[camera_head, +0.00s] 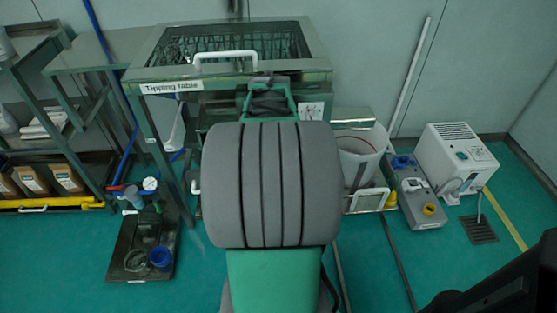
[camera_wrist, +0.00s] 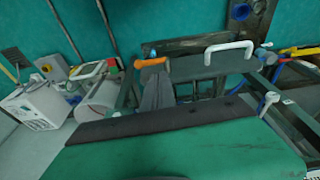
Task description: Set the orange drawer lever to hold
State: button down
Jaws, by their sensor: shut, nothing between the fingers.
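The orange lever (camera_wrist: 154,62) shows small in the wrist view, at the left end of a grey panel below a white handle (camera_wrist: 230,47). It lies about level in the picture, and I cannot read any position marks. It is not visible in the head view. A green body with a dark front edge fills the bottom of the wrist view, apart from the lever in the picture. In the head view my gripper (camera_head: 267,97) is partly hidden behind a grey ribbed body, in front of the table. Its fingers are shut and empty.
The tipping table (camera_head: 205,75) with a white front handle stands behind. A white bucket (camera_head: 359,150), a grey box (camera_head: 415,195) and a white machine (camera_head: 458,157) stand to the right. A dark tray (camera_head: 145,245) with cups lies left. Green floor is clear at lower left.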

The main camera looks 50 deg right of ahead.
jog(key=d, duration=0.1)
jog(key=s+d, duration=0.2)
jog(key=shift+r+m, duration=0.35)
jog(key=shift+m, duration=0.05)
jog(key=f, duration=0.4)
jog(key=w+d+f+b, duration=0.1)
jog(key=f, duration=0.4)
jog(key=w+d+f+b, duration=0.1)
jog(key=f, duration=0.3)
jog(key=shift+f, duration=0.35)
